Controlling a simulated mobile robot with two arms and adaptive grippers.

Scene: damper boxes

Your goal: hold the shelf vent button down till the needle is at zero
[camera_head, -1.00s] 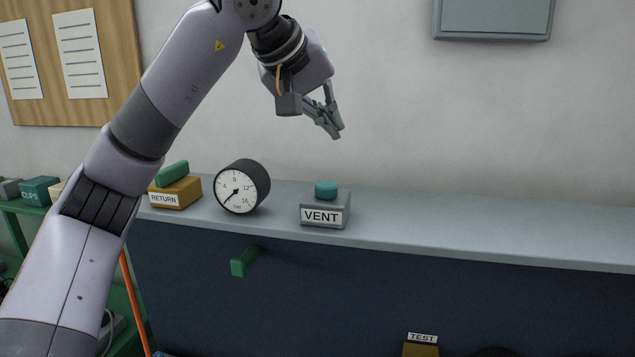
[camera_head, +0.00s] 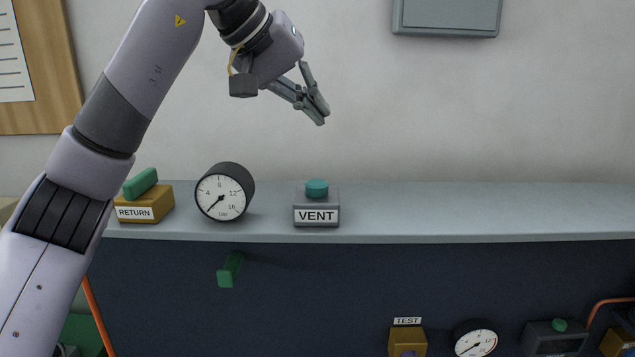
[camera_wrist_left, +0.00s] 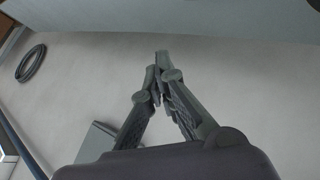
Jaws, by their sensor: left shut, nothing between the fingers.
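The vent button (camera_head: 317,188) is a teal cap on a grey box labelled VENT (camera_head: 316,208), on the shelf in the head view. The cap stands up and nothing touches it. The round gauge (camera_head: 224,192) stands to its left, its needle pointing to the lower left, near the low end of the dial. My left gripper (camera_head: 321,118) is above the button, apart from it, with its fingers shut and empty. The left wrist view shows the same gripper (camera_wrist_left: 160,70) with its fingertips together. My right gripper is in neither view.
A box labelled RETURN (camera_head: 145,205) with a green lever stands left of the gauge. A green handle (camera_head: 230,270) sticks out below the shelf edge. A grey wall box (camera_head: 446,15) hangs above. The shelf right of VENT (camera_head: 480,210) is clear.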

